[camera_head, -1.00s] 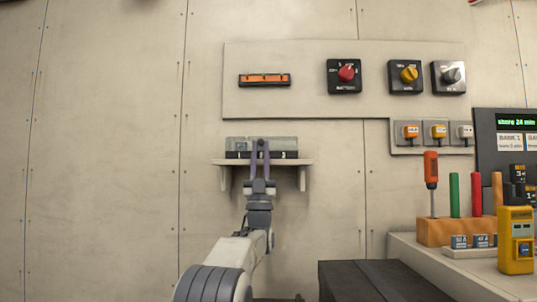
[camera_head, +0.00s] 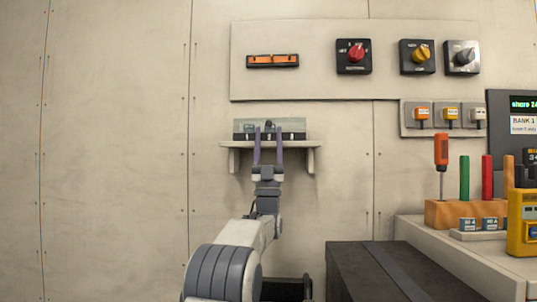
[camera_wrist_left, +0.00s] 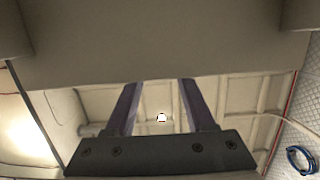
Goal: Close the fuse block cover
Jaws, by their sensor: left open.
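The fuse block (camera_head: 296,136) is a dark low box on a small wall shelf (camera_head: 310,144). A pale grey-green, see-through panel, seemingly its cover (camera_head: 292,124), stands up along its back, so the cover looks raised. My left gripper (camera_head: 269,133) is in front of the block, its two purple fingers pointing up and spread apart with nothing between them. The fingers hide parts of the block; I cannot tell whether they touch it. In the left wrist view the fingers (camera_wrist_left: 160,100) are also apart, and a broad grey-beige surface fills the top. My right gripper is not in view.
A wall panel (camera_head: 320,85) above carries an orange-marked strip (camera_head: 272,61) and several rotary switches. At right, a bench (camera_head: 455,250) holds a tool block (camera_head: 450,213) and a yellow meter (camera_head: 522,222). A dark box (camera_head: 350,270) stands low beside my arm. The wall left of the shelf is bare.

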